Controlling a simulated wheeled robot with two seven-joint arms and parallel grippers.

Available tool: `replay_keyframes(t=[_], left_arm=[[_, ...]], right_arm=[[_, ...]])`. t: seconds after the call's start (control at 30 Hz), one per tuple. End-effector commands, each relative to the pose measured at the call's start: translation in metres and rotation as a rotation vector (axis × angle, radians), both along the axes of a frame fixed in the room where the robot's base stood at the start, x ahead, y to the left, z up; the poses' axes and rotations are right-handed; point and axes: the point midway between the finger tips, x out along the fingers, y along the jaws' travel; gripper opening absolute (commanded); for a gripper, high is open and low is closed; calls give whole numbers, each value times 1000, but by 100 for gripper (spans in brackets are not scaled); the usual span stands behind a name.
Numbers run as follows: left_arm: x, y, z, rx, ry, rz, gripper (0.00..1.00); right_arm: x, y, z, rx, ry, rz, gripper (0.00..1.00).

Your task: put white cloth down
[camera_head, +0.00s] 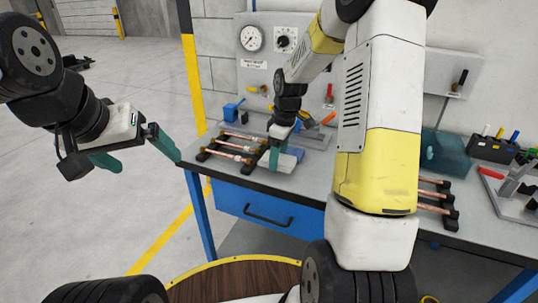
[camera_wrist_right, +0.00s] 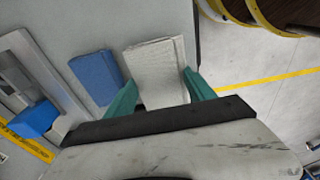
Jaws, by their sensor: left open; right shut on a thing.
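The white cloth (camera_wrist_right: 158,75) is a folded, textured pad between the teal fingers of my right gripper (camera_wrist_right: 160,95) in the right wrist view. My right gripper is shut on it. In the head view the white cloth (camera_head: 284,162) is low at the bench top, beside a blue cloth (camera_wrist_right: 97,77), with my right gripper (camera_head: 277,156) over it. Whether it touches the bench top (camera_head: 215,185) I cannot tell. My left gripper (camera_head: 135,160) is open and empty, off the bench's left end, over the floor.
A rack with copper tubes (camera_head: 228,148) stands just left of the white cloth. Another tube rack (camera_head: 437,200) is to the right, partly behind my right arm. A grey tray (camera_head: 312,138) with a blue tool lies behind. The bench's front edge is close to the cloth.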

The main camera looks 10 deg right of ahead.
Motion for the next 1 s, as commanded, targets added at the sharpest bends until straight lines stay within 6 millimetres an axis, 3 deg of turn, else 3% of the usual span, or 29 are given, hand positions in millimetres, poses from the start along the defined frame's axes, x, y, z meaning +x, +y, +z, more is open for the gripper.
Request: replay_keyframes(t=[0.23,0.77,0.8,0.9,1.0], left_arm=[[0,0,0,0,0,0,97],[0,0,0,0,0,0,97],[0,0,0,0,0,0,97],[0,0,0,0,0,0,97],[0,0,0,0,0,0,97]], right_arm=[[1,1,-34,0,2,0,25],[1,0,-44,1,1,0,25],[1,0,-45,1,1,0,67],[0,0,-46,1,5,-1,84],[-2,1,-48,1,9,0,84]])
